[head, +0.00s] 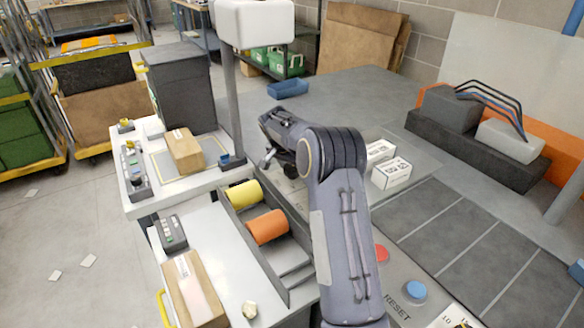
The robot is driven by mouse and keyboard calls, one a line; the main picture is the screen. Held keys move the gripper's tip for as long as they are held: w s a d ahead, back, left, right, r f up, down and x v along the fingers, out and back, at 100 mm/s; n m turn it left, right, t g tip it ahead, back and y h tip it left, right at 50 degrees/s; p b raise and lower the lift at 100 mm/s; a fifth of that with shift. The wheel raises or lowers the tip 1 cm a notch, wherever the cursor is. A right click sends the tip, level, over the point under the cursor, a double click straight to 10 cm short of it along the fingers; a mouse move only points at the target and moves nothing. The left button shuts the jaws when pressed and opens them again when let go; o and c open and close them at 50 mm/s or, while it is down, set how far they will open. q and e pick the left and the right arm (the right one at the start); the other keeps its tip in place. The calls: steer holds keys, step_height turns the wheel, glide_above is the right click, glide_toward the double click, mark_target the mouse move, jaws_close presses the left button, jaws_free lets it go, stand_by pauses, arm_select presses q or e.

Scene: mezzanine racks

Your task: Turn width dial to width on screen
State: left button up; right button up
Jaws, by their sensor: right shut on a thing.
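My right arm reaches up from the bottom middle of the head view. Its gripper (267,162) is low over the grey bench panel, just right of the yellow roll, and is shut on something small. The fingers and wrist hide what they hold; it is where a dial could sit, but I cannot make out the dial's face or pointer. A white box-shaped head on a grey post (250,22) stands at the top; no width reading shows on it. My left gripper is out of view.
A yellow roll (243,194) and an orange roll (267,227) lie in the bench slot. Cardboard boxes (184,151) stand on the white benches at left. A red button (381,253) and blue button (415,291) marked RESET are right of my arm. White cartons (391,173) lie beyond it.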

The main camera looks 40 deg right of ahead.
steer(key=m+g+p, duration=0.1)
steer(key=m, duration=0.1)
steer(key=shift+w+r+m, duration=0.1)
steer(key=shift+m, duration=0.3)
steer(key=shift+w+m+g+p, duration=0.1)
steer(key=shift+m+g+p, duration=0.8)
steer(key=shift+m, duration=0.9)
steer(key=o, duration=0.9)
steer(key=shift+o, duration=0.2)
steer(key=v, duration=0.7)
steer(key=shift+r, duration=0.25)
